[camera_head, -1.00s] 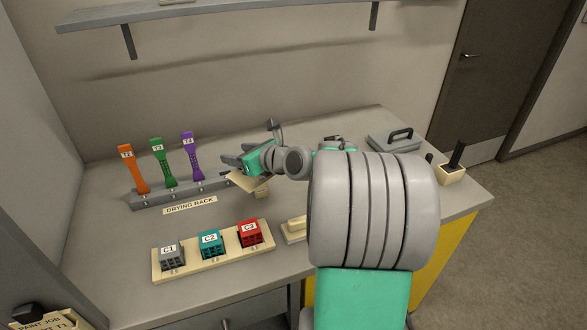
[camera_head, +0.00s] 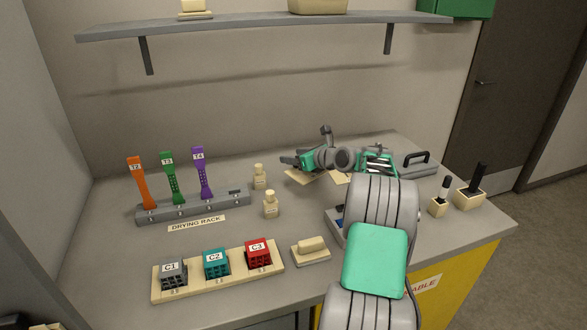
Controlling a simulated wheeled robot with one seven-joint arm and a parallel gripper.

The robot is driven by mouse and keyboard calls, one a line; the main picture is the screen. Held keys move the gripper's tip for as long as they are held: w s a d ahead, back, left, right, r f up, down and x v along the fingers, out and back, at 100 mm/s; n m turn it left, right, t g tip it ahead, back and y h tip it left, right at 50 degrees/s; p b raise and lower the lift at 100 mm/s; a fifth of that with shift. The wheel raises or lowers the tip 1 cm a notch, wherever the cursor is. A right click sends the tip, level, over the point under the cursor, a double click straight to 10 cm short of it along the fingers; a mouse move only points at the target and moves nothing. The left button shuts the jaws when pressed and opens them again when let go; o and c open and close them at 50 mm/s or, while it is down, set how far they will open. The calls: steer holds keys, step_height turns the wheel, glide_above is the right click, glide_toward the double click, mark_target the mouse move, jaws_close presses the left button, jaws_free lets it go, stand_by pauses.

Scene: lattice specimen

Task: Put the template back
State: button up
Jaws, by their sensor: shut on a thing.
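My gripper (camera_head: 290,161) is above the back middle of the bench, its fingers pointing left. It is shut on a flat pale beige piece (camera_head: 301,178), which shows just below the fingers and seems to be the template. The arm and the small view hide its outline and any marks on it. Another pale flat patch (camera_head: 339,178) shows under my wrist; I cannot tell whether it is a separate sheet.
Left are a drying rack (camera_head: 180,210) with orange, green and purple specimens, and a beige tray (camera_head: 220,282) with blocks C1, C2, C3. Two small bottles (camera_head: 270,205) stand mid-bench. A shelf (camera_head: 265,25) hangs above.

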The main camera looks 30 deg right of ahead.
steer(key=w+f, duration=0.1)
steer(key=w+d+f, duration=0.1)
steer(key=shift+w+f, duration=0.15)
steer(key=shift+f, duration=0.25)
steer(key=shift+w+f, duration=0.1)
steer(key=shift+f, duration=1.5)
steer(key=shift+f, duration=0.1)
steer(key=o, duration=1.4)
steer(key=v, duration=1.2)
